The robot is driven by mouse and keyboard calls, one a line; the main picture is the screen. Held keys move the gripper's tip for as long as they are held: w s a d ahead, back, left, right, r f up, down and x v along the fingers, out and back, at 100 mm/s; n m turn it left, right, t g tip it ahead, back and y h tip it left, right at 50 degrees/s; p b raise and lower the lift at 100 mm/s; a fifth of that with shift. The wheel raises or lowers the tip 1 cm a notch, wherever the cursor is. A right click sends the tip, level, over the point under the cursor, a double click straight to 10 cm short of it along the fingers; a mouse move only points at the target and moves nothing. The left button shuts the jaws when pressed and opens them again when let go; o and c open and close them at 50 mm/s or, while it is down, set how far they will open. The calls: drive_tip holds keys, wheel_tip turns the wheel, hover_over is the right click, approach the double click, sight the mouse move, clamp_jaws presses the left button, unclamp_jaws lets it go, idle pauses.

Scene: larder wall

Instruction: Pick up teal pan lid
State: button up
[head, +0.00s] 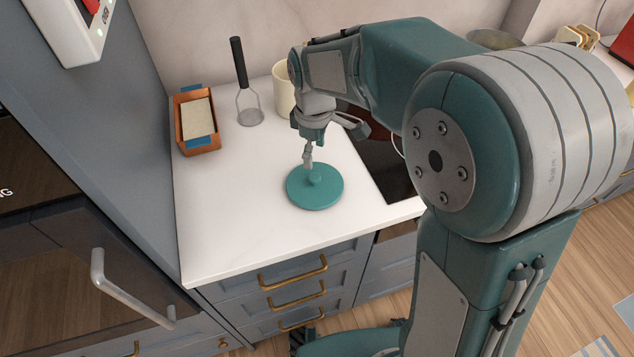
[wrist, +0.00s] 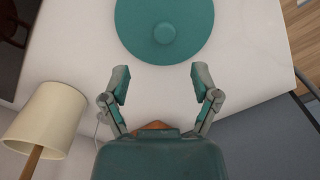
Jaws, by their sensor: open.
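The teal pan lid (head: 315,187) lies flat on the white counter near its front edge. It is a round disc with a small knob in the middle. It also shows at the top of the wrist view (wrist: 165,35), partly cut off by the frame. My gripper (head: 308,160) is just above the lid in the head view, its fingers pointing down. In the wrist view my gripper (wrist: 162,83) is open with nothing between its fingers, and the lid's knob appears beyond the fingertips. The head view does not show clearly whether the fingers touch the lid.
A dark cooktop (head: 390,170) lies right of the lid. The counter's front left (head: 235,225) is clear. Grey drawers (head: 290,285) are below.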

sight(314, 176)
drive_tip(key=f, duration=0.1)
drive_tip(key=a+f, duration=0.1)
drive_tip(key=f, duration=0.4)
drive_tip(key=d+f, duration=0.1)
drive_tip(key=f, duration=0.1)
drive_tip(key=shift+s+d, duration=0.1)
drive_tip(key=shift+s, duration=0.2)
drive_tip(key=shift+r, duration=0.1)
clamp_jaws()
